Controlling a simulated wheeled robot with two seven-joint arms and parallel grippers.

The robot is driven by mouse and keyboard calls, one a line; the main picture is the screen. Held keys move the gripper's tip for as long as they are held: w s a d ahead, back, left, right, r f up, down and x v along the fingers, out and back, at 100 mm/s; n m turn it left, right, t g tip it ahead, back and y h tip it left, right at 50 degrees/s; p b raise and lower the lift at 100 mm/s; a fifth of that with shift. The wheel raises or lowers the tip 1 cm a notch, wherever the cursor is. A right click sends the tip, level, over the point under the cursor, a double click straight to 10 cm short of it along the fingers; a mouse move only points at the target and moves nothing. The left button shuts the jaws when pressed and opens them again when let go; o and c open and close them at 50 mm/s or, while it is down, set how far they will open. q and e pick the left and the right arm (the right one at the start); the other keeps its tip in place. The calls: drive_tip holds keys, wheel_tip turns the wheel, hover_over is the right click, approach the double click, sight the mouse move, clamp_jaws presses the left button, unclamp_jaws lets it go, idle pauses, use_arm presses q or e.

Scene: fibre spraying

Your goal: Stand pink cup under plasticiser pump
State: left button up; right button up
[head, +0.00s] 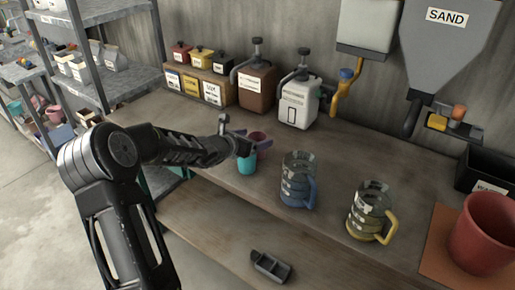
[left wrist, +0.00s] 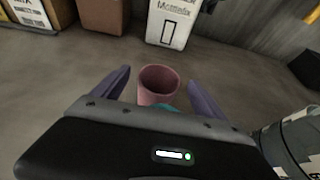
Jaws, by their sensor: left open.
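The pink cup (head: 258,138) stands upright on the workbench, just behind a teal cup (head: 247,163). My left gripper (head: 254,147) is open at the cups. In the left wrist view the pink cup (left wrist: 158,84) is ahead between the spread purple fingers, with a gap on each side. The teal cup (left wrist: 169,107) is mostly hidden behind the gripper body. A brown pump container (head: 256,88) and a white pump container (head: 298,103) stand at the back; I cannot tell from the labels which is the plasticiser. My right gripper is out of view.
A blue-handled jug (head: 297,180) and a yellow-handled jug (head: 370,211) stand to the right. A red bucket (head: 482,232) is at the far right, below a sand hopper (head: 447,45). Small labelled boxes line the back left. Bench between cups and pumps is clear.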

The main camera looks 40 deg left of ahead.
use_arm(q)
clamp_jaws()
idle(0.8)
